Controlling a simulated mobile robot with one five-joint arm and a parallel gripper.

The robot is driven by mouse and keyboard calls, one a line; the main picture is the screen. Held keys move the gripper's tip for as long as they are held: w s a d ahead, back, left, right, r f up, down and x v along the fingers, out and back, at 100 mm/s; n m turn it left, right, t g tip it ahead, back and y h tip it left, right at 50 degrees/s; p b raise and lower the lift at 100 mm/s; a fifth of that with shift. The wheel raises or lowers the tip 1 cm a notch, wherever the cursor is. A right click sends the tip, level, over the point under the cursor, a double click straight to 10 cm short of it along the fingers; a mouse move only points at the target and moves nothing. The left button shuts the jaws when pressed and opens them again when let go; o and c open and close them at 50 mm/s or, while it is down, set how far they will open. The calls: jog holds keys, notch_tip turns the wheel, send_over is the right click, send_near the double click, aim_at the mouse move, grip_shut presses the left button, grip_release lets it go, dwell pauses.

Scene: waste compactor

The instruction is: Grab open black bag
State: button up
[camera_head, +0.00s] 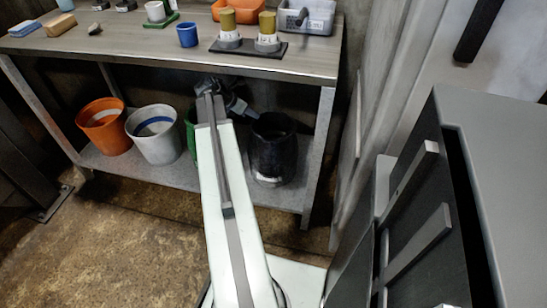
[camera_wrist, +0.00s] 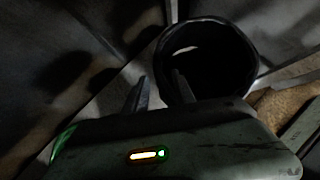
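The open black bag (camera_head: 273,155) stands upright on the lower shelf of the workbench, right of my arm. In the wrist view its round mouth faces up, and its rim (camera_wrist: 251,52) shows at upper centre. My gripper (camera_wrist: 160,80) is open, with its two fingers apart. The right finger overlaps the bag's mouth and the left finger is outside the left rim, so the near-left rim appears between them. I cannot tell whether they touch the bag. In the head view my gripper (camera_head: 240,106) is small and dark at the bag's upper left.
Left of the bag on the lower shelf (camera_head: 180,182) are a partly hidden green bin (camera_head: 191,130), a white bin (camera_head: 154,135) and an orange bin (camera_head: 104,127). The workbench top (camera_head: 120,45) is above. A grey cabinet (camera_head: 480,150) stands close on the right.

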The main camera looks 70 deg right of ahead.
aim_at(260, 119)
jog(key=b+x, duration=0.5)
jog(key=x, duration=0.2)
jog(key=shift+f, duration=0.15)
jog(key=shift+s, duration=0.1)
grip_shut()
dwell(1.1)
